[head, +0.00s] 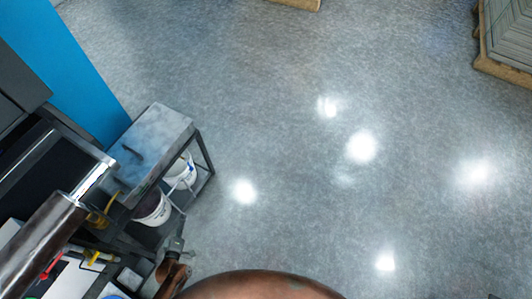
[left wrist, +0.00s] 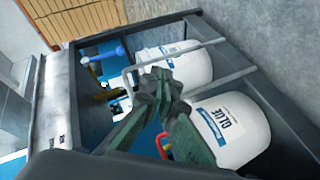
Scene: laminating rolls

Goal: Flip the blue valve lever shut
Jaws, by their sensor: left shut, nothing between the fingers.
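The blue valve lever (left wrist: 104,54) shows in the left wrist view at the upper left, inside the dark cart frame beside the white glue buckets. It has a blue rod with rounded ends, above yellow fittings (left wrist: 108,92). I cannot make it out in the head view. My left gripper (left wrist: 160,84) is shut and empty, in front of the buckets and to the right of the lever, apart from it. In the head view my left gripper (head: 175,246) is low, beside the cart's right side. My right gripper is not in view.
Two white buckets, one labelled GLUE (left wrist: 228,130), stand on the cart's lower shelf. A grey pipe (left wrist: 178,54) crosses above them. A red handle (left wrist: 163,146) is near my gripper. The cart top (head: 160,135) holds a dark tool. The floor (head: 300,190) to the right is open.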

